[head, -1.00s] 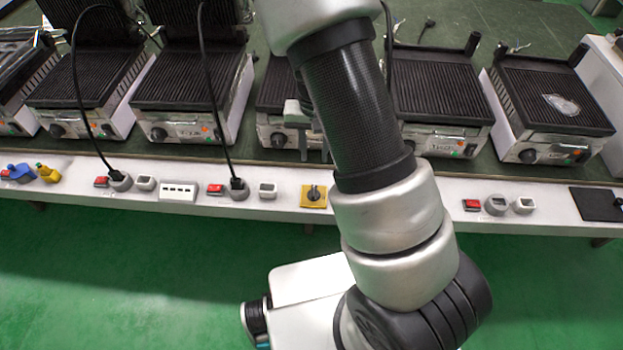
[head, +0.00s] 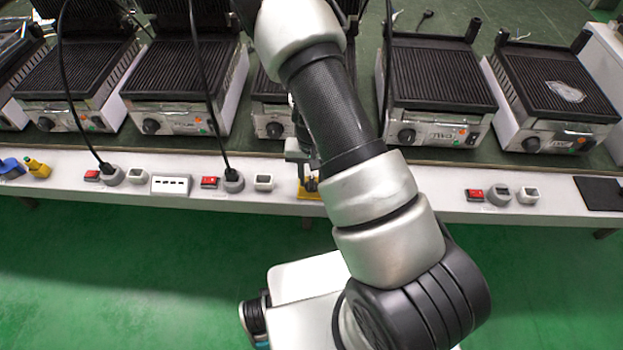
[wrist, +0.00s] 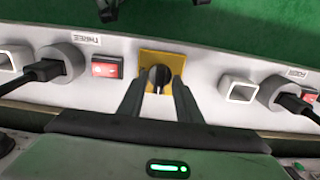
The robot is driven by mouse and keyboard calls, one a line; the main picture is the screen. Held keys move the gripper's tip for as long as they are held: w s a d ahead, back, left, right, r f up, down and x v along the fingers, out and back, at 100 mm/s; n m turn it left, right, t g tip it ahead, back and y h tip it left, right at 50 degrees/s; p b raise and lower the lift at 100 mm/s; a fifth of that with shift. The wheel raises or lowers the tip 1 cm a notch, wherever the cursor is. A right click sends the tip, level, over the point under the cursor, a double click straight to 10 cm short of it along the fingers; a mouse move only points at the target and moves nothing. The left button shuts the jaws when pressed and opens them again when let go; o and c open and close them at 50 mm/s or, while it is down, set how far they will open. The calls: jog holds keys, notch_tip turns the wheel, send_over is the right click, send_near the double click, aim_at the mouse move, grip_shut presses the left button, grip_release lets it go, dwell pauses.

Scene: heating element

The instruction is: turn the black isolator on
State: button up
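The black isolator is a rotary knob on a square yellow plate. In the wrist view the black knob (wrist: 158,78) sits in the middle of the yellow plate (wrist: 162,58), its pale ridge running roughly up and down the picture. My gripper (wrist: 160,84) is open, with one dark finger on each side of the knob. I cannot tell whether the fingers touch it. In the head view my gripper (head: 304,178) is over the yellow plate (head: 313,194) at the bench's front strip, hiding much of the knob.
A red switch (wrist: 107,65) and grey socket with a black plug (wrist: 60,66) are left of the plate in the wrist view. A white square socket (wrist: 240,90) is close on the right. Contact grills (head: 440,90) stand behind the front strip in the head view.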

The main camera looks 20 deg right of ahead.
grip_shut()
jog(key=shift+m, duration=0.4)
jog(key=m+p, duration=0.1)
jog(key=m, duration=0.3)
jog(key=m+p, duration=0.1)
jog(key=m, duration=0.3)
jog(key=shift+m, duration=0.3)
jog(key=m+p, duration=0.1)
jog(key=m, duration=0.3)
jog(key=shift+p, duration=0.3)
jog(key=m+p, duration=0.1)
jog(key=m, duration=0.3)
jog(key=shift+m, duration=0.4)
